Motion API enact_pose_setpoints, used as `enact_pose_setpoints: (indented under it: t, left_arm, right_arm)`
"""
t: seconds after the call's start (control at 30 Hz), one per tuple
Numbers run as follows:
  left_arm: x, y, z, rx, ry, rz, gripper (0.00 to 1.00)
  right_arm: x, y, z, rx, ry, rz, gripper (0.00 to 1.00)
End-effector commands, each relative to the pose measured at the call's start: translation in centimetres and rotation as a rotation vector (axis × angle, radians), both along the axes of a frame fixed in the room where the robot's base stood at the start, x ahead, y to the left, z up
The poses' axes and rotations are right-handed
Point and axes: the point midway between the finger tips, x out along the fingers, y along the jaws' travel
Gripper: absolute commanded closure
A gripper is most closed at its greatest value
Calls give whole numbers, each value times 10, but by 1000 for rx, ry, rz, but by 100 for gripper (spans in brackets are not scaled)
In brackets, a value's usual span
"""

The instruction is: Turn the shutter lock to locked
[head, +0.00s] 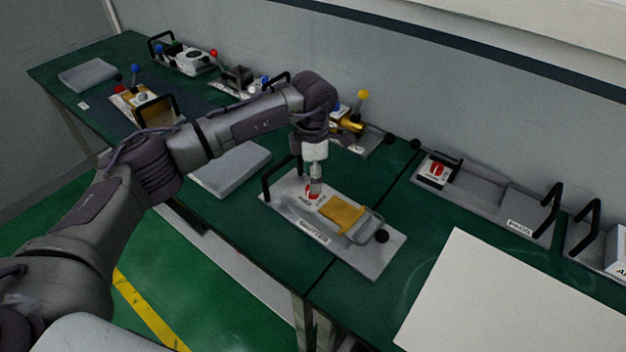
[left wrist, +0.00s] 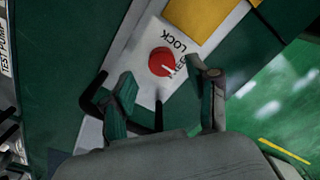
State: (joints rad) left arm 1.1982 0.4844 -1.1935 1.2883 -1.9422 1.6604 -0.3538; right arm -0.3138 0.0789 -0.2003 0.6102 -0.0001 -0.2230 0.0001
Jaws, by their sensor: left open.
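The shutter unit is a grey plate (head: 375,262) on the green bench, with a yellow block (head: 342,215) and a red round lock knob (head: 311,193). In the left wrist view the knob (left wrist: 162,62) has a light pointer mark towards its lower right and stands beside the word LOCK (left wrist: 174,40). The yellow block (left wrist: 200,15) is above it there. My left gripper (head: 316,186) points down over the knob. In the left wrist view its two fingers (left wrist: 161,80) are apart, with the knob ahead between them; contact cannot be seen. My right gripper is out of view.
A black handle (head: 280,178) rises at the plate's left end, close to my gripper. Another unit with a red knob (head: 436,172) stands to the right. A grey slab (head: 230,170) lies to the left, a white panel (head: 490,300) at front right.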

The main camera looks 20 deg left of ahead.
Motion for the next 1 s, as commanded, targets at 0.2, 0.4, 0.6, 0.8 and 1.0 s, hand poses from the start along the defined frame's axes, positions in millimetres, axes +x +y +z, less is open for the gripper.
enact_pose_setpoints:
  t: [0.2,0.4,0.6,0.8,1.0]
  left_arm:
    - [0,-1,-28,0,1,0,40]
    - [0,-1,-37,-1,0,-1,40]
    - [0,-1,-38,-1,0,-1,40]
    - [0,-1,-37,-1,0,-1,72]
    - [0,-1,-37,-1,0,-1,100]
  right_arm:
    - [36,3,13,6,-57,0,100]
    - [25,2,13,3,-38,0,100]
    - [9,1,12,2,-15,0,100]
    - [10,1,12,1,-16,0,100]
    - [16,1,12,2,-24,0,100]
